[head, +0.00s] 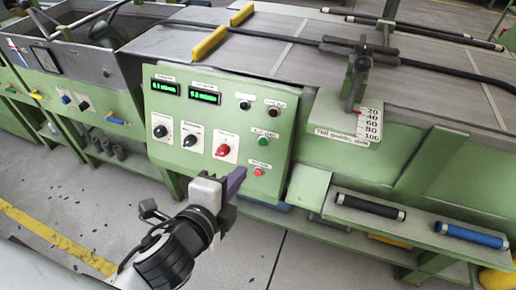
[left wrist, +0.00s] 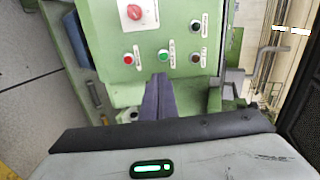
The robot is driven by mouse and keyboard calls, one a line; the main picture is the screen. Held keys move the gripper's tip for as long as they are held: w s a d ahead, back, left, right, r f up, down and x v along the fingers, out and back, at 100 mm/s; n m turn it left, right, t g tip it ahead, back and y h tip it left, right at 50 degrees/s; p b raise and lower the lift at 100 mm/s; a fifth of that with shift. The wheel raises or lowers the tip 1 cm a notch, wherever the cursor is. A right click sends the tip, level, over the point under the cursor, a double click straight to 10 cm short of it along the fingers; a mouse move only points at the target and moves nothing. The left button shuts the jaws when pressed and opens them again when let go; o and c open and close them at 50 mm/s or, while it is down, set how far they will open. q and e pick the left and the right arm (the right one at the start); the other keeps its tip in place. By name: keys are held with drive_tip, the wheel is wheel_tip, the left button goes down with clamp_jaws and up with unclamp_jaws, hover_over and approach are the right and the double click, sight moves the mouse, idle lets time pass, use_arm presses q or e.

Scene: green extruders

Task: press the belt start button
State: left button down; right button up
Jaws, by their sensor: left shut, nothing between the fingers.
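The sloped green control panel (head: 215,130) faces me in the head view. A green button (head: 262,142) sits at its right side, above a red button (head: 259,172); their small labels are hard to read. In the left wrist view the green button (left wrist: 162,57) is just beyond the fingertips, with the red button (left wrist: 128,59) to its left. My left gripper (head: 236,175) is shut and empty, in front of the panel's lower right part. Its dark fingers (left wrist: 159,84) point toward the green button in the left wrist view; contact is not visible. My right gripper is out of view.
A red knob (head: 222,151) and two black knobs are left of the buttons. A teal button (head: 244,105) and a dark red button (head: 273,111) are above. A shelf (head: 416,236) with rollers juts out at right. The floor in front is open.

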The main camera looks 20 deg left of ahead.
sight(263, 143)
use_arm(q)
drive_tip(key=shift+a+r, duration=0.1)
drive_tip(key=shift+r, duration=0.3)
drive_tip(key=shift+w, duration=0.1)
drive_tip(key=b+x, duration=0.1)
drive_tip(key=x, duration=1.3)
drive_tip(key=shift+a, duration=0.15)
